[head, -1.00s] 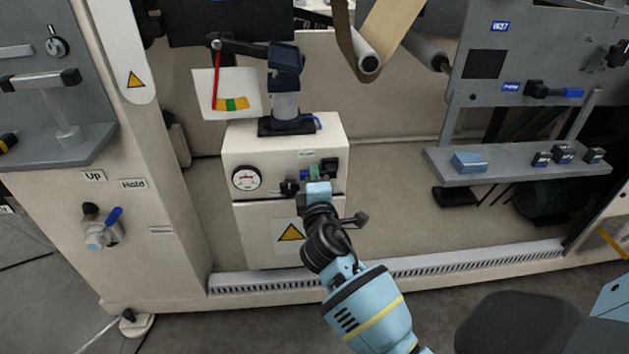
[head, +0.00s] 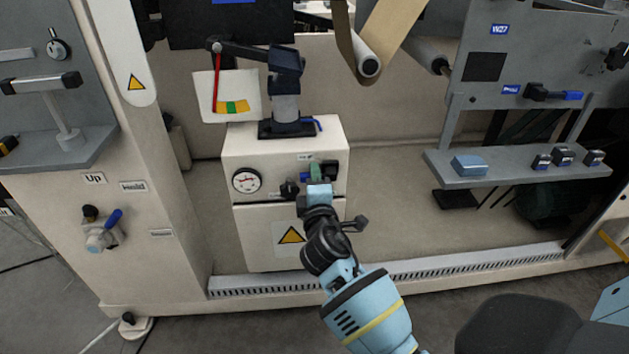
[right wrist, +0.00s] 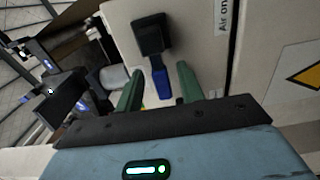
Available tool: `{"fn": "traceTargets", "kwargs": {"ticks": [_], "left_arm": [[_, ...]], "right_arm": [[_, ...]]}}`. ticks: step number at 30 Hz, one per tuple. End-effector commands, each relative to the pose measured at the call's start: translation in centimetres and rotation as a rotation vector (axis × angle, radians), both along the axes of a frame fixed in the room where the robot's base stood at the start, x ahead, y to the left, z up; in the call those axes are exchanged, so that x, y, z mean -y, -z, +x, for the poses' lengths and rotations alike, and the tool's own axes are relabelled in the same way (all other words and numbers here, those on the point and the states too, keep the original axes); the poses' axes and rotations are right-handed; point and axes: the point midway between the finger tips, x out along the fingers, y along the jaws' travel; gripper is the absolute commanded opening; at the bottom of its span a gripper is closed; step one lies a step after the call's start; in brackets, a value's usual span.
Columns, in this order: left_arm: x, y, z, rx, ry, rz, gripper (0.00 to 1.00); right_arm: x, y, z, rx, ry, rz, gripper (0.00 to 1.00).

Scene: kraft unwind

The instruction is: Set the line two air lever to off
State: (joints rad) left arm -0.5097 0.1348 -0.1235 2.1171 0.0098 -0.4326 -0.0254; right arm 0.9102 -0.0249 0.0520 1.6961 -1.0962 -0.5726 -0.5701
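A small air valve with a black body (head: 329,167) and a blue lever (head: 305,177) sits on the front of the cream cabinet, right of a gauge. In the right wrist view the black body (right wrist: 151,36) is ahead, and the blue lever (right wrist: 160,80) points down towards the gap between my green fingers. My right gripper (right wrist: 160,88) is open, with a finger on each side of the lever's end; I cannot tell whether either touches it. In the head view my right gripper (head: 315,176) partly covers the lever. My left gripper is not in view.
Another blue-handled valve (head: 104,228) is on the left column. A grey shelf (head: 520,173) with several switches stands at right. An "Air on" label (right wrist: 222,17) is beside the valve.

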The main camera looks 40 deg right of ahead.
Motion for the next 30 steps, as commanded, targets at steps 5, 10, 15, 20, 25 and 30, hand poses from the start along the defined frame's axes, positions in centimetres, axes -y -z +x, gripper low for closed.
{"fn": "traceTargets", "kwargs": {"ticks": [5, 10, 15, 20, 25, 30], "left_arm": [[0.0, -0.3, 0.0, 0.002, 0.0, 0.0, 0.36], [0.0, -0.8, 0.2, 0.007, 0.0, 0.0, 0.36], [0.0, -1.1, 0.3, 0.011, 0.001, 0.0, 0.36], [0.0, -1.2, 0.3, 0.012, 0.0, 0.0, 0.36], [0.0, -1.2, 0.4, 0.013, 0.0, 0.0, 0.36], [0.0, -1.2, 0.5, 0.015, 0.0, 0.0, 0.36]], "right_arm": [[-0.5, 0.0, -0.8, -0.001, -0.001, 0.001, 0.38], [-1.9, 0.0, -3.1, -0.001, -0.001, 0.002, 0.38], [-3.2, 0.0, -5.3, 0.0, -0.001, 0.001, 0.38], [-3.9, 0.0, -6.4, 0.0, -0.001, 0.002, 0.38], [-4.1, 0.0, -6.7, 0.001, 0.0, 0.001, 0.38], [-4.1, 0.0, -6.7, 0.001, 0.0, 0.001, 0.38]]}}
